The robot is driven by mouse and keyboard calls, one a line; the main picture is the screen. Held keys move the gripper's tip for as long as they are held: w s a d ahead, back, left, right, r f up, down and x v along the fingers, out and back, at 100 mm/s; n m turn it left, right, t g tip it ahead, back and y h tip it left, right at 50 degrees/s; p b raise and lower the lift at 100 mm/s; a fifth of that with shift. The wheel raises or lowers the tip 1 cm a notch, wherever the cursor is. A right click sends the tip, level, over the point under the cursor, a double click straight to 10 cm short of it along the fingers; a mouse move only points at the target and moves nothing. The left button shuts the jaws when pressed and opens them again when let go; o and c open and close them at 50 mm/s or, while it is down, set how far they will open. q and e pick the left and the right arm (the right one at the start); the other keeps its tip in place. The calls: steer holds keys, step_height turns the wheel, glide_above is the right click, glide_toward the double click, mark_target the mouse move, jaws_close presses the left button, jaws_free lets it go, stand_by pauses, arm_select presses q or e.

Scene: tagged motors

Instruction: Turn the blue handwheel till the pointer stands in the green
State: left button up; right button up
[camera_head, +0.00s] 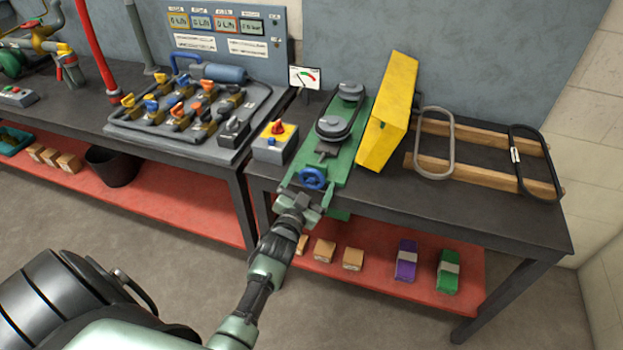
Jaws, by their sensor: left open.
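The blue handwheel (313,178) is at the near end of a green machine bed (337,172) with two grey pulleys and a belt on it. My left gripper (300,200) is just in front of the handwheel, a little below and left of it. It is open and I see nothing held in it. A white gauge card (304,77) with red and green marks stands behind the machine on the left. Its pointer is too small to read surely. My right gripper is not in the view.
A yellow guard (388,110) stands right of the machine. A grey box with a red and yellow switch (274,142) is close on the left. Belts lie on a wooden rack (470,128) at right. Boxes sit on the red shelf (375,245) below.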

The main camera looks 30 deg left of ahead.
arm_select(q)
steer(key=shift+w, duration=0.3)
steer(key=c, duration=1.4)
steer(key=shift+o, duration=0.2)
steer(key=shift+m, duration=0.4)
steer(key=m, duration=0.5)
steer(key=shift+b, duration=0.4)
steer(key=shift+m, duration=0.3)
